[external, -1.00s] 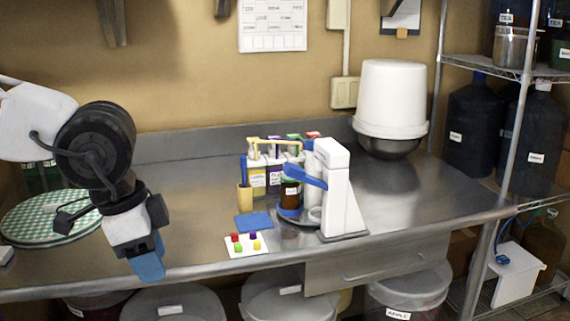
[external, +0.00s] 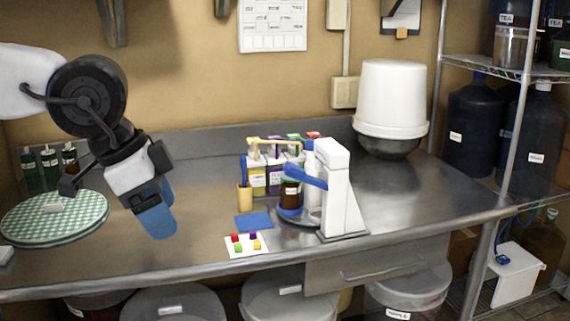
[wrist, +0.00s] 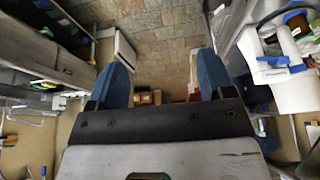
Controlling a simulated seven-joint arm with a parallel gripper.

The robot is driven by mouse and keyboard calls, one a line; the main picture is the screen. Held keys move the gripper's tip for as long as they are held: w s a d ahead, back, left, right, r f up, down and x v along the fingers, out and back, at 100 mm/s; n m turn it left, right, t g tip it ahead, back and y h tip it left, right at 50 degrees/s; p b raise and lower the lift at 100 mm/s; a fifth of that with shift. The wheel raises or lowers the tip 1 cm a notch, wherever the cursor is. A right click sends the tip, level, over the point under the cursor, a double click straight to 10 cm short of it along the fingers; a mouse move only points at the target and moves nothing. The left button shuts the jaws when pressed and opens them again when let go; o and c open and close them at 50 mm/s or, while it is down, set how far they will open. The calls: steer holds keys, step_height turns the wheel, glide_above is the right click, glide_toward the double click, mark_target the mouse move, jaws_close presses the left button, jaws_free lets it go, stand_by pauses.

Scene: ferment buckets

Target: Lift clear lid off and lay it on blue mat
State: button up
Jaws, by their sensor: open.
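The blue mat (external: 254,222) lies flat on the steel table, left of the white press stand. Round buckets with pale lids stand under the table edge: one at left (external: 172,304), one in the middle (external: 272,293) and one at right (external: 408,284). I cannot tell which lid is the clear one. My gripper (external: 160,222) has blue fingers and hangs over the left part of the table, left of the mat. In the wrist view my gripper (wrist: 162,78) is open, with nothing between its fingers.
A white press stand (external: 339,190) with a blue handle stands right of the mat. A card with coloured cubes (external: 233,252) lies at the front edge. A green checked round cloth (external: 60,214) is at left. A white bucket (external: 392,95) stands at the back; shelves stand at right.

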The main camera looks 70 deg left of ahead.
steer(key=w+a+r, duration=0.5)
steer(key=w+a, duration=0.2)
steer(key=w, duration=0.3)
steer(key=n, duration=0.1)
glide_above(284, 176)
steer(key=s, duration=0.1)
step_height(284, 176, down, 15)
steer(key=shift+x, duration=1.3)
steer(key=shift+a+f, duration=0.1)
